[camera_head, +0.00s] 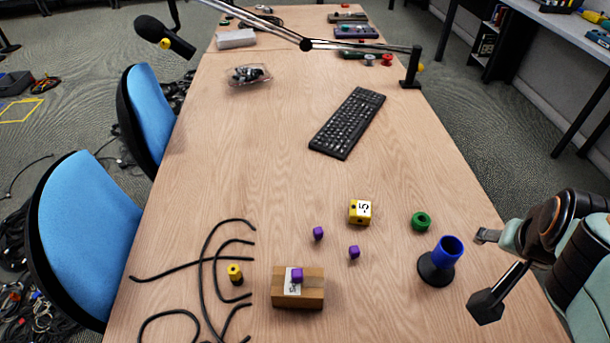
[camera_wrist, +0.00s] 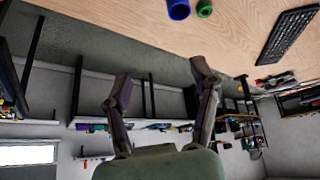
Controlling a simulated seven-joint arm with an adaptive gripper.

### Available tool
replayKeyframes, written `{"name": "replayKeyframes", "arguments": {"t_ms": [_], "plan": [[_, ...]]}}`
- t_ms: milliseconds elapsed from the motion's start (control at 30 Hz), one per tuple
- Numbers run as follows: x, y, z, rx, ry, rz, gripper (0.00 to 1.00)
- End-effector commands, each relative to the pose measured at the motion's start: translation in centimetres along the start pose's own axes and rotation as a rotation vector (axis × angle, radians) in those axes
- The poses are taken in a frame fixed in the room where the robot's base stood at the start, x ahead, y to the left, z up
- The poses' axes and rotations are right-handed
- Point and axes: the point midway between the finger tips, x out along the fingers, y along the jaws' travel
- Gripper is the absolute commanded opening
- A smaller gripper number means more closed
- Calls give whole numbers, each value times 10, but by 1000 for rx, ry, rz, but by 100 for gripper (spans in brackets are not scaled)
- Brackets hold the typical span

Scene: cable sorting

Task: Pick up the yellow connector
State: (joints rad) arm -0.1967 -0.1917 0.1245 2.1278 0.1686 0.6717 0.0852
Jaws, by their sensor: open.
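The yellow connector (camera_head: 235,271) is a small yellow piece with a dark lower part. It stands on the near left of the table, among black cables and left of a cardboard box. It does not show in the wrist view. My gripper (camera_wrist: 162,78) is open and empty, its two fingers spread apart in the wrist view. My arm is at the right edge of the head view, far to the right of the connector. The wrist view looks past the table edge toward the floor and shelves.
The cardboard box (camera_head: 312,288) carries a purple cube (camera_head: 297,275). Two more purple cubes, a yellow block (camera_head: 360,211), a green ring (camera_head: 421,221) and a blue cup (camera_head: 446,252) stand between connector and arm. Black cables (camera_head: 205,270) surround the connector. A keyboard (camera_head: 347,123) lies farther back.

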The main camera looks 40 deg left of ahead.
Motion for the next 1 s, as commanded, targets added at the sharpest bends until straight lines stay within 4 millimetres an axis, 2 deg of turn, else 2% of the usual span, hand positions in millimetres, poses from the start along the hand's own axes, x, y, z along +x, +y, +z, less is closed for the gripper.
{"name": "replayKeyframes", "arguments": {"t_ms": [33,67,100,167,200,267,300,333,367,400,433,500,600,633,700,767,1000], "plan": [[15,-34,-17,-58,17,-31,61],[23,-55,-26,-89,31,-50,61],[35,-88,-33,-134,44,-80,61],[54,-144,-35,-209,55,-133,61],[66,-184,-28,-260,52,-171,61],[83,-244,-5,-341,34,-228,61],[94,-281,18,-397,11,-262,61],[100,-307,40,-440,-10,-287,61],[106,-329,63,-483,-36,-307,61],[112,-355,97,-541,-77,-332,61],[116,-370,122,-582,-105,-346,61],[121,-392,174,-666,-167,-370,61],[125,-402,228,-756,-226,-378,61],[125,-404,238,-775,-235,-380,61],[124,-408,252,-803,-242,-386,61],[125,-411,255,-809,-239,-390,61],[159,-420,268,-808,-240,-389,61]]}}
